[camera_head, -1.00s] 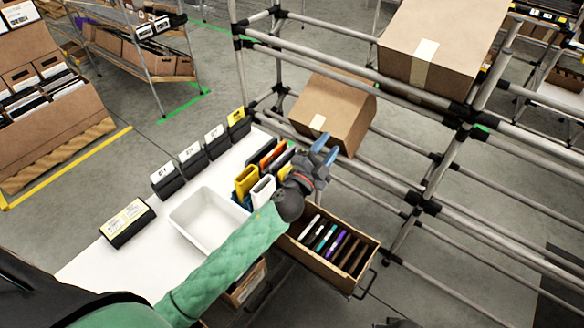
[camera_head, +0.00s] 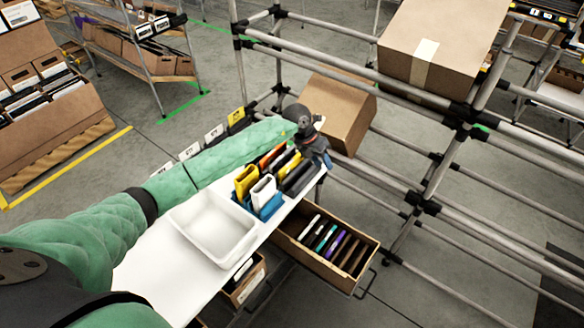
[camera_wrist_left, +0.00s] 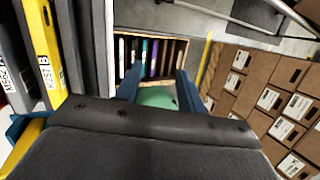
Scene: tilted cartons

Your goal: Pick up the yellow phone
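Two yellow phone-like slabs stand in the row on the white table in the head view. One yellow slab (camera_head: 246,182) is at the row's left end; the other yellow slab (camera_head: 289,162) is farther right between dark ones. I cannot tell which is the yellow phone. A yellow slab with a white label (camera_wrist_left: 42,50) stands between dark slabs at the left of the left wrist view. My left gripper (camera_head: 322,160) is at the row's right end, beside the slabs. Its blue fingers (camera_wrist_left: 158,88) are apart, with no slab between them. My right gripper is not in view.
A white tray (camera_head: 214,228) sits on the white table (camera_head: 165,275). An open drawer (camera_head: 345,282) with several thin items lies below the row. Pipe racking (camera_head: 440,165) and a tilted carton (camera_head: 340,108) stand close behind and right of my gripper.

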